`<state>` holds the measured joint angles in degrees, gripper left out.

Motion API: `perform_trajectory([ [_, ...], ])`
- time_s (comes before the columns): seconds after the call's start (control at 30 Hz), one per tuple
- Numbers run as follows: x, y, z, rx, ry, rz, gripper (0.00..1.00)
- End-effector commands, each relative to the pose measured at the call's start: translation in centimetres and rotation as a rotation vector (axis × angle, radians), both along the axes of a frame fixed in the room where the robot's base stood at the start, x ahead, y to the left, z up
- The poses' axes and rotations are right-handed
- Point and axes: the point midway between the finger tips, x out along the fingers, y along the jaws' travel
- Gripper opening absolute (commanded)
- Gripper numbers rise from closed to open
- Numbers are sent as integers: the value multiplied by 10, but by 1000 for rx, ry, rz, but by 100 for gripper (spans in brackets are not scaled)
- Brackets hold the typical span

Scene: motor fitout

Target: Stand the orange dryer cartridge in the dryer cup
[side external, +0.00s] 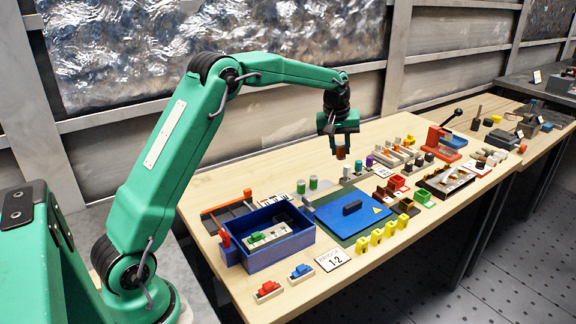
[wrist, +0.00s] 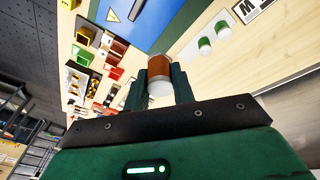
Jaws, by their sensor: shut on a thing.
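The orange dryer cartridge (wrist: 160,68), a short orange-brown cylinder with a pale end, is between the fingers of my gripper (wrist: 160,85) in the wrist view. In the side view my gripper (side external: 339,146) is shut on it, and the cartridge (side external: 341,153) hangs upright below the fingers, above the table and clear of it. Small grey, teal and purple cylindrical pieces (side external: 358,165) stand on the table below and to the right of it. I cannot tell which piece is the dryer cup.
Two green cylinders (side external: 313,183) stand left of my gripper. A blue plate with a dark handle (side external: 372,216) lies in front, and an open blue box (side external: 283,258) stands at the left. Coloured blocks and a red-based lever device (side external: 441,145) crowd the right.

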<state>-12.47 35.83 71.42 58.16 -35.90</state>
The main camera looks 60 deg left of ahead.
Motion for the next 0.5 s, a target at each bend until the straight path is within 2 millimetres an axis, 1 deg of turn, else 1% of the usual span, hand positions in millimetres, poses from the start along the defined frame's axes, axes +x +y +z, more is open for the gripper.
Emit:
perform_trajectory([
  [0.27, -43, 8, 6, 33, 15, -111, 3],
  [0.5, -89, 12, 6, 66, 32, -227, 3],
])
